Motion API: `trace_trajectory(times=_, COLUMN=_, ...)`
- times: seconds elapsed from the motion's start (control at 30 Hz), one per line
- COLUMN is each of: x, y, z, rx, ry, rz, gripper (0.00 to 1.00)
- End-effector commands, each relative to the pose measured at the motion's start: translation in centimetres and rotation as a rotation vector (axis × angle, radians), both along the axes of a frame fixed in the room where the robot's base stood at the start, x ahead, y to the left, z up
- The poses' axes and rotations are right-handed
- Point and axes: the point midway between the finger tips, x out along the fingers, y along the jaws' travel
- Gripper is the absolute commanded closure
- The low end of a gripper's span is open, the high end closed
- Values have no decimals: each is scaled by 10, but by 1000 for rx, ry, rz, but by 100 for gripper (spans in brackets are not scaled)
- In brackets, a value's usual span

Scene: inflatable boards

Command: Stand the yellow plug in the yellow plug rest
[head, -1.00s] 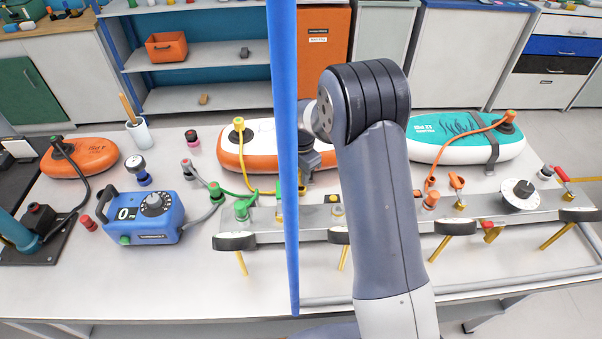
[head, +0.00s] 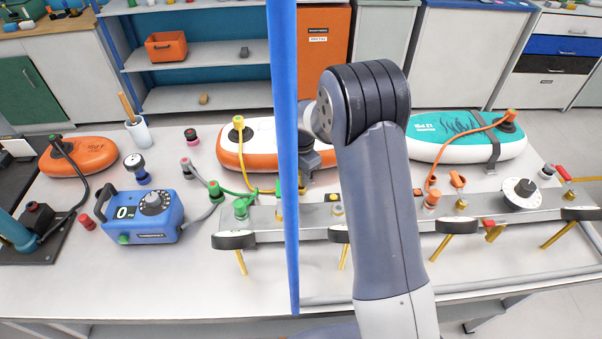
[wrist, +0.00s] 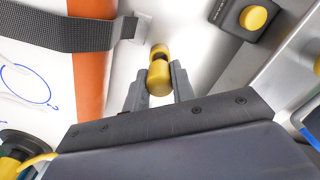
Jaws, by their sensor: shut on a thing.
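In the wrist view my gripper (wrist: 158,84) is shut on the yellow plug (wrist: 158,73), whose rounded body shows between the two fingers with a narrower yellow part beyond it. A dark square block with a round yellow top (wrist: 253,17) lies up and to the right of the plug; it may be the yellow plug rest, but I cannot tell for sure. In the head view my gripper (head: 309,160) is partly hidden behind the blue post and my arm, over the bench by the middle orange and white board. The plug is not clearly visible there.
A blue post (head: 285,130) stands in front of the gripper area. The orange and white board (head: 233,155), a metal rail (head: 385,219) with several valves, a blue pump box (head: 150,215) and hoses crowd the bench. Bare bench shows at the front left.

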Motion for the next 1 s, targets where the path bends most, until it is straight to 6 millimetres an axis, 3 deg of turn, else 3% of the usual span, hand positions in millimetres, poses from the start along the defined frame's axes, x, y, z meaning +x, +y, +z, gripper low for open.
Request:
trace_trajectory(times=0.9, x=0, y=0, z=-24, rx=0, ry=0, rz=0, gripper=100)
trace_trajectory(times=0.93, x=0, y=0, z=-23, rx=0, ry=0, rz=0, gripper=75)
trace_trajectory(times=1.0, x=0, y=0, z=-23, rx=0, ry=0, rz=0, gripper=69)
